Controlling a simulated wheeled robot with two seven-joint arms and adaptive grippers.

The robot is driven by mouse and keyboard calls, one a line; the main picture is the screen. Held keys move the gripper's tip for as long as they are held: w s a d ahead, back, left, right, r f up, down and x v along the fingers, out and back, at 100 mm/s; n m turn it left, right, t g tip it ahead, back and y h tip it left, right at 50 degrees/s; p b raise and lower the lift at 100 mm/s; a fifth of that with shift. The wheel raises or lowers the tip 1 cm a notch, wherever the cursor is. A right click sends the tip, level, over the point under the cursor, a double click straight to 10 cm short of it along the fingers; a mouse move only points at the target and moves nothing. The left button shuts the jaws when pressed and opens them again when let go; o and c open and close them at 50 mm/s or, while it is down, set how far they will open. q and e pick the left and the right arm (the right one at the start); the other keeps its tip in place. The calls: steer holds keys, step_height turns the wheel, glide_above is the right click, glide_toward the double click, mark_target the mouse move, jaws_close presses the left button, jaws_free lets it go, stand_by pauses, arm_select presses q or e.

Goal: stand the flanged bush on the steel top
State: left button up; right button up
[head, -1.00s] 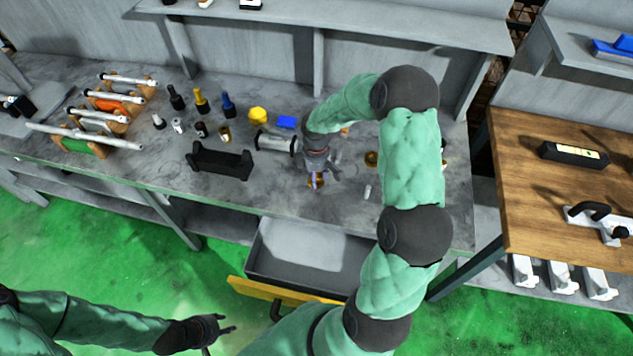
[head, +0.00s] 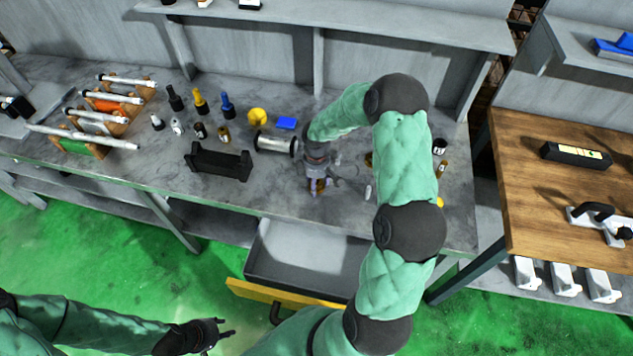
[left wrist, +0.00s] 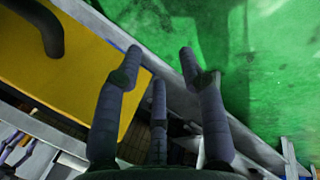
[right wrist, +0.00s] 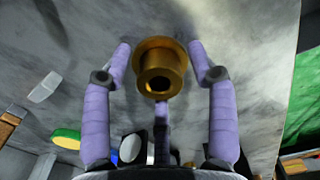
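The flanged bush (right wrist: 160,68) is a short brass cylinder with a wider flange and a hole in its end. In the right wrist view it sits between my right gripper's fingertips (right wrist: 160,48), with narrow gaps at its sides. The flange is on the far side, the holed end towards me. In the head view the bush (head: 319,186) is mostly hidden under my right gripper (head: 316,188), low over the grey steel top (head: 275,185). I cannot tell whether it rests on the top. My left gripper (head: 226,332) is open and empty, also in the left wrist view (left wrist: 161,50).
A black V-shaped holder (head: 218,163) and a metal cylinder (head: 272,143) stand left of my right gripper. Several bottles and small parts stand behind them. A drawer (head: 300,255) hangs open below the front edge. My right forearm covers the top's right part.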

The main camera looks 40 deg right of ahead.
steer(key=shift+r, duration=0.5)
step_height(320, 180, up, 11)
steer(key=p, duration=0.3)
steer(key=shift+r, duration=0.15)
